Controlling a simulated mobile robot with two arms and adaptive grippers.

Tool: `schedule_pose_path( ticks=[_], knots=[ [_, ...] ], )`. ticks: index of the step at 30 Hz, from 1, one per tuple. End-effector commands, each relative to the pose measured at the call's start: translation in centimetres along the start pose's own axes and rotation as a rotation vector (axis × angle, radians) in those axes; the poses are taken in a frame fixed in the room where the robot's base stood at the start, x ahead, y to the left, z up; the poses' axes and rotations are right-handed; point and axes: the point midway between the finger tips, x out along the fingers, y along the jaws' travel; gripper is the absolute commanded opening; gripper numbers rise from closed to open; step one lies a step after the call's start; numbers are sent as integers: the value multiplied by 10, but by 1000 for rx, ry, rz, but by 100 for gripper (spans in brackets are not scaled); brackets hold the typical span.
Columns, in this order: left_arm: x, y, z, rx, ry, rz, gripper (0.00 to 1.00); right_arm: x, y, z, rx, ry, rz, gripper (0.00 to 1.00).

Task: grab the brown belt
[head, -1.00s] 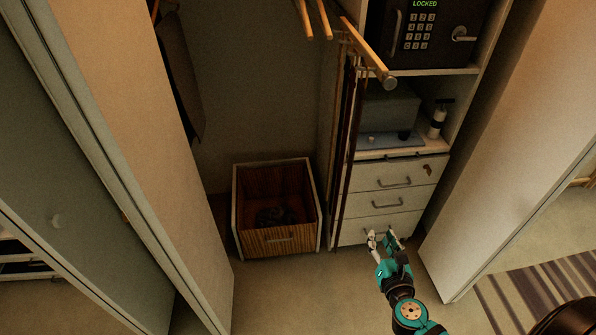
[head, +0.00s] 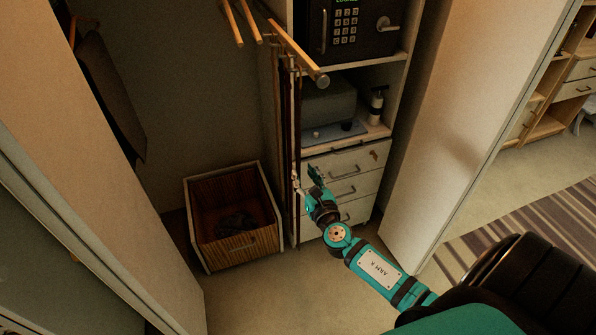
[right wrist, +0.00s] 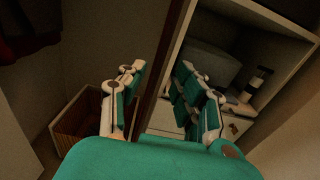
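Long thin belts hang from a wooden rail beside the shelf unit in the head view. A brown belt (head: 297,120) hangs at the right of this group, with darker straps close beside it. My right gripper (head: 306,180) is open in front of the lower part of the belts. In the right wrist view, a dark reddish-brown strap (right wrist: 166,65) runs down beyond the gap between the open fingers (right wrist: 158,78). I cannot tell whether a finger touches it. My left gripper is not in view.
A wooden bin (head: 236,247) with dark contents stands on the floor to the left. A safe (head: 347,30) and drawers (head: 358,160) are right of the belts. Wardrobe doors stand open on both sides, the right door (head: 455,120) near my arm.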

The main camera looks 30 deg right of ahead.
Motion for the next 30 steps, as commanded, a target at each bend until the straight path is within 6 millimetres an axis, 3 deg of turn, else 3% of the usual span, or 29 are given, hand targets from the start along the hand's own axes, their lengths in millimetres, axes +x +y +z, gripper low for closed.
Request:
schedule_pose_path(
  ticks=[10,20,27,30],
  knots=[
    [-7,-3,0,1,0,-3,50,45,1,5,1,-1,0,33],
    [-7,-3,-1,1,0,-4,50,52,1,5,1,0,0,33],
    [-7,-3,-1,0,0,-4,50,52,1,5,1,0,0,1],
    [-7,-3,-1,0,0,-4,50,52,1,5,1,0,0,0]
  ],
)
